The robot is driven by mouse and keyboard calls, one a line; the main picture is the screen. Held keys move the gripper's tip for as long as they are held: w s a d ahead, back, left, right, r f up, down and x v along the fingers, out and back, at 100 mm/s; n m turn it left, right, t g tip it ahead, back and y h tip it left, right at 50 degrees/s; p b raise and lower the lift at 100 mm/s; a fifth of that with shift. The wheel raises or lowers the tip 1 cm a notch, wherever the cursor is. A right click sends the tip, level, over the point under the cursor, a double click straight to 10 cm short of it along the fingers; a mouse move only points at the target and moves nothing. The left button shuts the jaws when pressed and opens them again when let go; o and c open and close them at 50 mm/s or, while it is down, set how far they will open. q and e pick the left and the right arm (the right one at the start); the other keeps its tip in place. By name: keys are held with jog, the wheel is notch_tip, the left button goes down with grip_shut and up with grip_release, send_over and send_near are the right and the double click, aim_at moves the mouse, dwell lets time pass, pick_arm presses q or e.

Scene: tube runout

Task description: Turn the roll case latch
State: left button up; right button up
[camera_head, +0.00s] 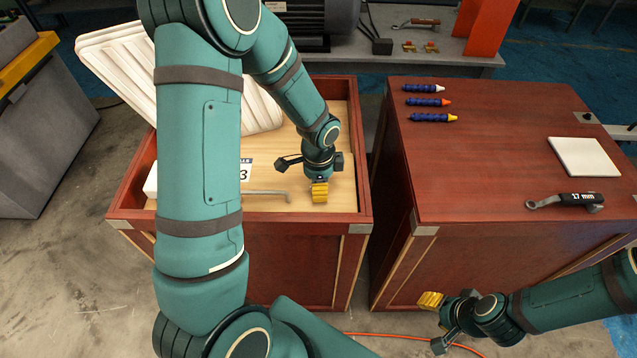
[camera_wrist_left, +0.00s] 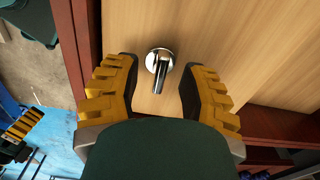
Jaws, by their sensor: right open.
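The latch (camera_wrist_left: 160,72) is a chrome lever on a round base, set on a pale wood panel (camera_wrist_left: 235,40). In the left wrist view its lever points down the picture, between the two yellow-padded fingers of my left gripper (camera_wrist_left: 160,85). The fingers are apart, with a gap on each side of the lever. In the head view my left gripper (camera_head: 319,191) is low over the front right of the red-brown roll case (camera_head: 240,217), and I cannot make out the latch there. My right gripper (camera_head: 432,300) is open and empty in front of the right cabinet.
A grey bar handle (camera_head: 265,193) and a number card (camera_head: 246,170) are on the left case, with a ribbed white lid (camera_head: 115,70) leaning behind. The right cabinet top (camera_head: 480,160) carries several blue tubes (camera_head: 430,102), a white pad (camera_head: 583,157) and a 17 mm wrench (camera_head: 565,201).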

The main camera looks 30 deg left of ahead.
pick_arm(q)
jog(key=shift+r, duration=0.15)
notch_tip(320, 180, up, 6)
jog(key=p, duration=0.4)
jog(key=shift+p, duration=0.35)
notch_tip(320, 180, up, 12)
dwell(0.7)
jog(key=shift+s, duration=0.1)
